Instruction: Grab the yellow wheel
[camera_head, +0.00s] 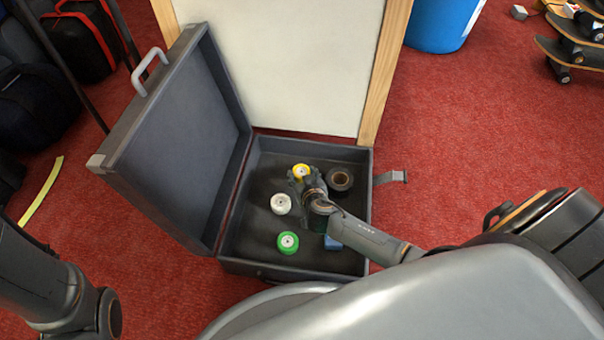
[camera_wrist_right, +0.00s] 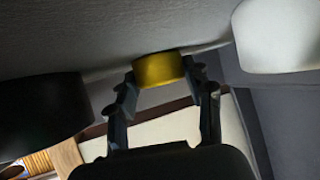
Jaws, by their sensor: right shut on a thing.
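The yellow wheel (camera_head: 301,169) is inside the open grey case (camera_head: 256,262), toward its back. My right gripper (camera_head: 301,181) reaches in from the right and is shut on this wheel. In the right wrist view the yellow wheel (camera_wrist_right: 159,69) sits between the two fingertips of my right gripper (camera_wrist_right: 163,80). That view shows it close to the dark case floor; whether it touches the floor I cannot tell. In the head view the gripper hides part of the wheel. My left arm shows at the lower left, but its gripper is out of view.
The case also holds a white wheel (camera_head: 281,204), a green wheel (camera_head: 288,242), a black roll (camera_head: 340,179) and a blue item (camera_head: 332,243) partly under my arm. The case lid (camera_head: 180,140) stands open at left. A white panel (camera_head: 285,70) stands behind.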

